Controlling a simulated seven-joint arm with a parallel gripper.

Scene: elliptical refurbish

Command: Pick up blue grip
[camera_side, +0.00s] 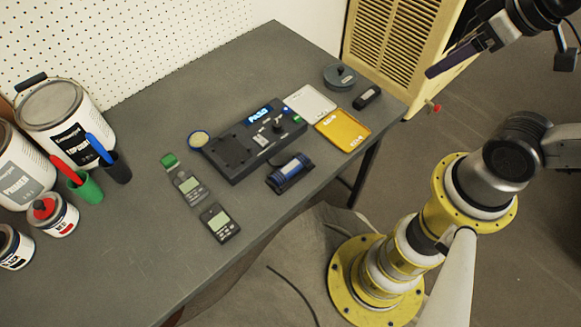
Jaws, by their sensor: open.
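A blue cylinder with pale and dark bands (290,168) lies in a small dark cradle (274,184) near the table's front edge; it may be the blue grip. A blue-handled tool (98,148) also stands tilted in a dark cup (117,170) at the left. My gripper (440,68) is at the upper right, above and well to the right of the table. It is open, with a long dark purple finger showing; the other finger is hard to make out. It is apart from both blue things.
A black device (228,150) sits mid-table, beside white (310,103) and yellow (343,130) trays. Handheld meters (219,223) lie in front. Paint cans (70,120) and a green cup (86,188) stand left. A yellow cabinet (400,40) is behind. The table's front left is clear.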

